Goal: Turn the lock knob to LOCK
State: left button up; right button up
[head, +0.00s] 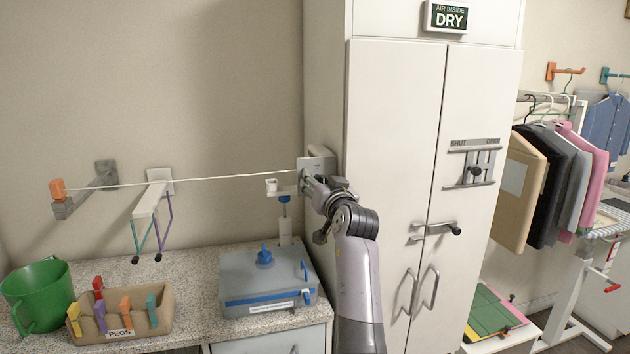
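No readable LOCK marking shows. A grey plate (317,160) is fixed beside the white cabinet's left side, at the right end of the white line; its lettering is too small to read. My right gripper (312,190) is at this plate, covering its lower part. Any knob there is hidden behind the gripper. The fingers are seen from behind and overlap the plate, so their opening and any contact are unclear. My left gripper is out of view.
The white line (220,177) runs left to an orange-capped wall bracket (58,190). A grey box (262,280) with a blue knob (264,256) stands below on the counter. The cabinet (395,130) stands close on the right, with a SHUT/OPEN slider (475,170) and handles.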

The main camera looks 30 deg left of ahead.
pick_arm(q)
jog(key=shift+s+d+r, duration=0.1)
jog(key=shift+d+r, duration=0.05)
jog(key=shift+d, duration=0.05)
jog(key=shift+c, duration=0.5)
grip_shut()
